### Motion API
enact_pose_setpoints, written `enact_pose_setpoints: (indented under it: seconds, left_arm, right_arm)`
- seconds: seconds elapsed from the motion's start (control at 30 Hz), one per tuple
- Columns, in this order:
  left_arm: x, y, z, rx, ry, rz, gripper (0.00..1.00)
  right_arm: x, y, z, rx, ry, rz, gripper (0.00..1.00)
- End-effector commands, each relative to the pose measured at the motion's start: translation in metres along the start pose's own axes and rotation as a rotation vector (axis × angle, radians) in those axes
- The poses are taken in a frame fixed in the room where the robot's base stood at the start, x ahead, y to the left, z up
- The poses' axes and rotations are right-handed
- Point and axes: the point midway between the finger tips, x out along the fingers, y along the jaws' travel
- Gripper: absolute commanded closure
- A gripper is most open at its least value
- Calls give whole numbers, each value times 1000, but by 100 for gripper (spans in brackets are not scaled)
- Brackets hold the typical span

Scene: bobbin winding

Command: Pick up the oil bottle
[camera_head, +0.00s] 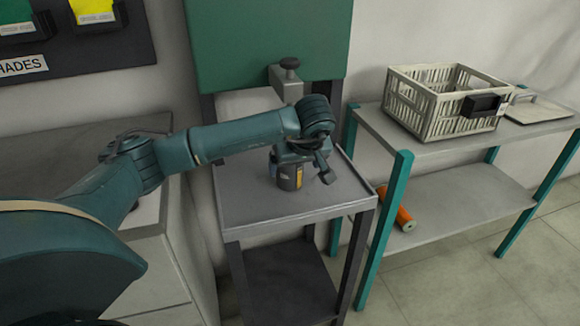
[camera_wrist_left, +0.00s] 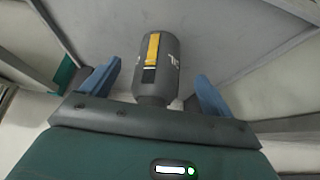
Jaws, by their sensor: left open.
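The oil bottle, a dark grey cylinder with a yellow mark, stands on the grey tray-topped stand (camera_head: 245,208). In the head view the bottle (camera_head: 290,178) shows just below my left gripper (camera_head: 308,166), which hides its upper part. In the left wrist view the bottle (camera_wrist_left: 158,66) lies between the two blue fingers of my left gripper (camera_wrist_left: 155,90), with a gap on each side. The left gripper is open. My right gripper is not in view.
A green machine panel (camera_head: 265,40) with a knobbed bracket (camera_head: 287,75) stands behind the stand. At right, a shelf unit (camera_head: 420,150) holds a white crate (camera_head: 440,105), and an orange roll (camera_head: 404,218) lies on its lower level. A cabinet (camera_head: 160,250) stands left.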

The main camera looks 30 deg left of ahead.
Motion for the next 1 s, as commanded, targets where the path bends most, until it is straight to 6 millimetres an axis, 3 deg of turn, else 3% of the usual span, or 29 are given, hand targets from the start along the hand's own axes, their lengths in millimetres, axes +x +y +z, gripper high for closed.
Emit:
enact_pose_setpoints:
  seconds: [0.17,0.4,0.53,0.77,1.0]
  left_arm:
    - [7,0,-13,-4,-1,-1,13]
    - [26,0,-46,-3,-1,-1,13]
    - [37,0,-44,0,-3,0,13]
    - [38,0,-44,-1,-1,1,13]
    - [38,0,-44,-1,-1,1,33]
  right_arm:
    - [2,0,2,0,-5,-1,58]
    - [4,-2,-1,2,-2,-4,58]
    - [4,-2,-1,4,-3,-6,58]
    - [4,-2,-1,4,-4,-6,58]
    - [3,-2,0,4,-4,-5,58]
